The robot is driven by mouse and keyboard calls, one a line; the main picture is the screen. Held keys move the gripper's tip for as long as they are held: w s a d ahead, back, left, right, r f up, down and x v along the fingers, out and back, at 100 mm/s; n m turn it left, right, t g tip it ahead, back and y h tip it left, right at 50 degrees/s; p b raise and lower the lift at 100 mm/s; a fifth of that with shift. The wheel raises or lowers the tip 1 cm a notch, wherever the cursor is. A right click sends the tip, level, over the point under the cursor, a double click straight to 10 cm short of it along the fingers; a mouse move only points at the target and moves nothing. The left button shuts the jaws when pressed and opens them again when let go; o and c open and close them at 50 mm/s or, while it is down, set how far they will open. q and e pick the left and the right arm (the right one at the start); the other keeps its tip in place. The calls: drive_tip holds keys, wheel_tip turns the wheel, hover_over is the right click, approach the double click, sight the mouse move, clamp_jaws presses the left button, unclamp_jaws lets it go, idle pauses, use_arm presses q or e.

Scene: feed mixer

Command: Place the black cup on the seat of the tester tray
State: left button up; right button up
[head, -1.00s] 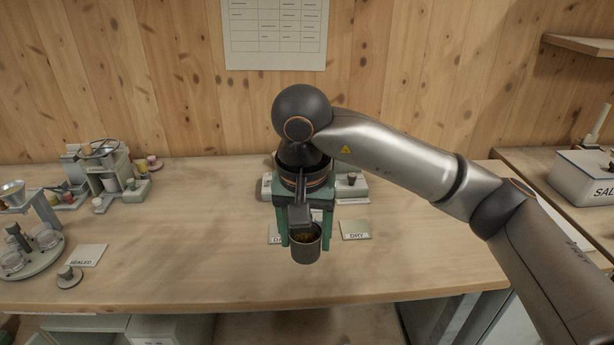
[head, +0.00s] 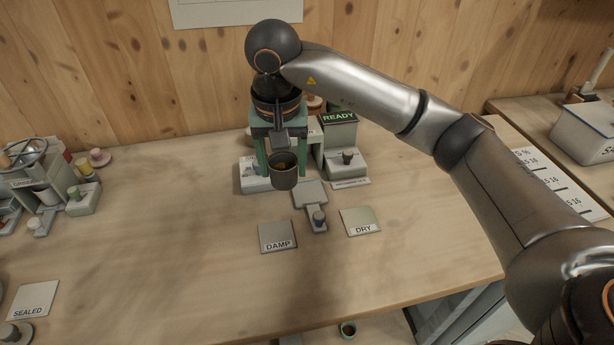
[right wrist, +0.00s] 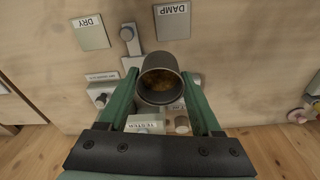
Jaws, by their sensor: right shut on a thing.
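The black cup (head: 283,176), a dark round cup with brownish stuff inside, is between the green fingers of my right gripper (head: 280,158). The gripper is shut on it. The cup is roughly upright, in front of the tester and up-left of the tray in the head view. In the right wrist view the cup (right wrist: 160,84) shows its open mouth between both fingers (right wrist: 160,100). The tester tray (head: 308,194) is a grey square plate with a blue-grey knob, drawn out from the tester. I see nothing on its plate. My left gripper is out of view.
The tester (head: 345,162) with a READY display stands behind, partly hidden by my right gripper. A DAMP card (head: 277,237) and a DRY card (head: 360,222) flank the tray. Small equipment (head: 45,185) and a SEALED card (head: 33,300) are at left. The bench front is clear.

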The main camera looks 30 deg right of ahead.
drive_tip(key=w+d+f, duration=0.1)
drive_tip(key=d+f, duration=0.1)
drive_tip(key=w+d+f, duration=0.3)
drive_tip(key=d+f, duration=0.2)
drive_tip(key=shift+w+p, duration=0.3)
drive_tip(key=shift+w+d+f+p, duration=0.1)
drive_tip(key=shift+d+f+p, duration=0.05)
drive_tip(key=shift+f, duration=0.8)
drive_tip(key=shift+w+d+f+p, duration=0.1)
drive_tip(key=shift+f+p, duration=0.05)
drive_tip(key=shift+f, duration=0.75)
drive_tip(key=shift+f, duration=0.2)
drive_tip(key=o, duration=1.4)
drive_tip(key=shift+s, duration=0.1)
drive_tip(key=shift+c, duration=0.2)
drive_tip(key=shift+r, duration=0.15)
wheel_tip(320, 180, up, 12)
drive_tip(key=s, duration=0.1)
drive_tip(key=shift+a+b, duration=0.3)
